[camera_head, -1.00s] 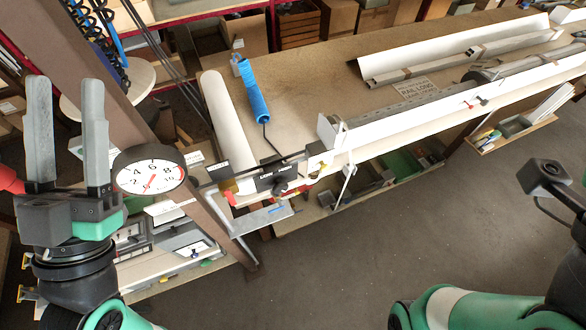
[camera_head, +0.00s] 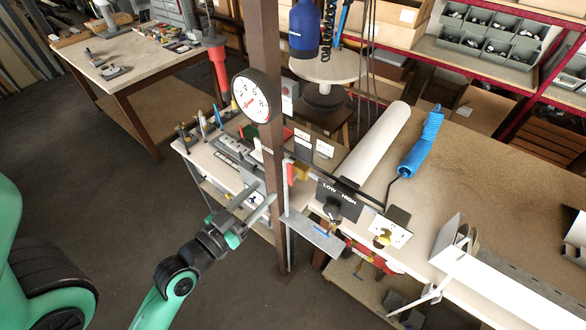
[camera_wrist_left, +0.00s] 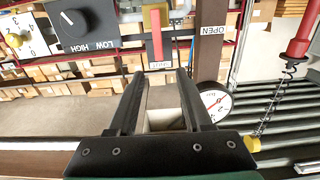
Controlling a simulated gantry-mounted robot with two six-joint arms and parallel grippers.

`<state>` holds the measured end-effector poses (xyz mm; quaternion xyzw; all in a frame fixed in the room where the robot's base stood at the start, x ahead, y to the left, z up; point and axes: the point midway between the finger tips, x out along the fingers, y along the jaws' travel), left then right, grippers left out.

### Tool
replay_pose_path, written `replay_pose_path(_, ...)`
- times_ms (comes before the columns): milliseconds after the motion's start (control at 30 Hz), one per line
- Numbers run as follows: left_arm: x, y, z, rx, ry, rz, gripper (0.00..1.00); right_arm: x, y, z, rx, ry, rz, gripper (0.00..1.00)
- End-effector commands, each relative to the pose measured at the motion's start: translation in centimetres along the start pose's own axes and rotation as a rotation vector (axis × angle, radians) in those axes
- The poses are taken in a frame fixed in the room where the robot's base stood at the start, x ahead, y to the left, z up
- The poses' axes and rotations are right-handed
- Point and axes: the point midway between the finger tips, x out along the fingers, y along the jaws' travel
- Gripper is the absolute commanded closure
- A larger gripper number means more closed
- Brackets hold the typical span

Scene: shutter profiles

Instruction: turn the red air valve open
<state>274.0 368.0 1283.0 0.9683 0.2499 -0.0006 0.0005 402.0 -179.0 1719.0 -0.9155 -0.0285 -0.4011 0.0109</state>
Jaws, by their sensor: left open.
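The red air valve's lever (camera_head: 290,173) sits at the brown post, beside its brass body (camera_head: 302,172). In the left wrist view the red lever (camera_wrist_left: 156,38) extends straight from the brass body toward a small label that seems to read SHUT (camera_wrist_left: 160,65). An OPEN label (camera_wrist_left: 212,30) is on the post to the right. My left gripper (camera_head: 258,198) is left of and below the lever in the head view. In the left wrist view its fingers (camera_wrist_left: 157,78) are spread, with the lever ahead of the gap and nothing gripped. My right gripper is out of view.
The brown post (camera_head: 268,110) carries a round gauge (camera_head: 250,96), close to my left gripper. A LOW/HIGH knob panel (camera_head: 338,197) is right of the valve. A grey bracket (camera_head: 312,232) juts below. A blue coiled hose (camera_head: 420,145) lies on the bench.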

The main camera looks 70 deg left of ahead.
Motion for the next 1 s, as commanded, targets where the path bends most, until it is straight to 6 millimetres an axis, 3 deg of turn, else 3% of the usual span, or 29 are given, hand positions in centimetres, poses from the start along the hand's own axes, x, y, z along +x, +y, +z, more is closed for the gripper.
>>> replay_pose_path(533,10.2,0.1,-0.2,0.0,0.002,0.002,0.5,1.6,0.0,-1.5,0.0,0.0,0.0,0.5)
replay_pose_path(700,11.3,0.1,-0.2,0.0,0.002,0.001,0.5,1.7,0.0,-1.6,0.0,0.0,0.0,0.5)
replay_pose_path(900,11.3,0.1,-0.1,0.0,0.002,0.001,0.5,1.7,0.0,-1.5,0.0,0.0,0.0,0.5)
replay_pose_path(1000,11.3,0.1,-0.1,0.0,0.001,0.001,0.64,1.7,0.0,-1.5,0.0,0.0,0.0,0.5)
